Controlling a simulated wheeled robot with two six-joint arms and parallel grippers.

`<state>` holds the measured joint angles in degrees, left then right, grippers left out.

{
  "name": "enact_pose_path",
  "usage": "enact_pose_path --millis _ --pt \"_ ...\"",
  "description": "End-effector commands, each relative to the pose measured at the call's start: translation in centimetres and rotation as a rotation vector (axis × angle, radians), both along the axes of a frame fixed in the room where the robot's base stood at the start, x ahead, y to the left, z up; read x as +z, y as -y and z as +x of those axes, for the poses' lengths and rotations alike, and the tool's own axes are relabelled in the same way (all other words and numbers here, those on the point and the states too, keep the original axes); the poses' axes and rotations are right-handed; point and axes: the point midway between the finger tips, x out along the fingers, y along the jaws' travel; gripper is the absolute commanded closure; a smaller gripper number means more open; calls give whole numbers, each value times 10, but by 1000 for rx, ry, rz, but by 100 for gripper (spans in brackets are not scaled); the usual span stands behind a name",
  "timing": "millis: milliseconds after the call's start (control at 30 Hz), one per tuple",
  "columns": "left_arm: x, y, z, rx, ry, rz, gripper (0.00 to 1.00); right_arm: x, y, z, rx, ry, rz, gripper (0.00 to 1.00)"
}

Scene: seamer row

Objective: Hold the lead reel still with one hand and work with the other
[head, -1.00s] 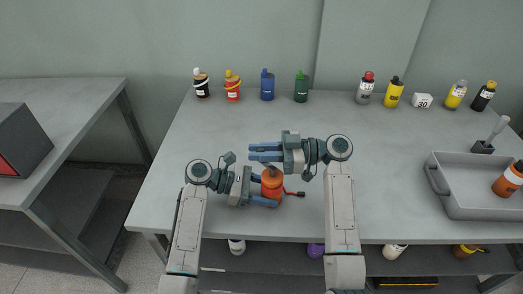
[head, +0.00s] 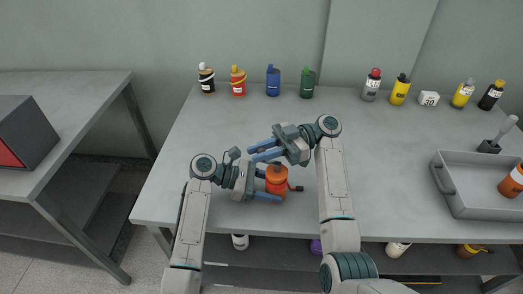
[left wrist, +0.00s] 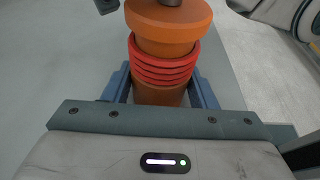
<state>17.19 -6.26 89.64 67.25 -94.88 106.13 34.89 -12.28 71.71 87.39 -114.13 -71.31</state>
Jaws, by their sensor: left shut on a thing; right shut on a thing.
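The lead reel (head: 276,184) is an orange drum standing on the bench. Red lead (left wrist: 165,68) is wound around it in the left wrist view. A short red end of lead with a dark tip (head: 298,188) sticks out to the right. My left gripper (head: 272,186) is shut on the reel's body, one finger on each side. A dark post (left wrist: 172,2) rises from the reel's top and leaves the frame. My right gripper (head: 257,153) is above the reel, apparently shut on this post; its fingers hide the grip.
Several bottles, including a blue one (head: 273,81), and a white card marked 30 (head: 429,98) line the bench's back. A grey tray (head: 467,207) with an orange bottle (head: 512,181) is at right.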

Motion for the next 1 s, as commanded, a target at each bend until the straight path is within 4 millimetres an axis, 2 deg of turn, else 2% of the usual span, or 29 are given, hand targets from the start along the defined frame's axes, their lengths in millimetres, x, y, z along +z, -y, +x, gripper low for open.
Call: enact_pose_path --millis 233,267,367,633,733,867,1000 --pt "0 0 0 0 1 -1 61 -1 0 0 0 0 -1 100" --pt "0 0 0 0 1 -1 61 -1 0 0 -1 0 -1 80" --pt "0 0 0 0 1 -1 61 -1 0 0 -1 0 -1 61" --pt "0 0 0 0 0 0 61 0 0 0 -1 0 -1 61" --pt "0 0 0 0 0 0 61 6 0 0 -1 2 0 61" --pt "0 0 0 0 0 0 61 26 0 0 -1 5 -1 61" --pt "0 0 0 0 0 0 61 55 0 0 -1 4 0 61"
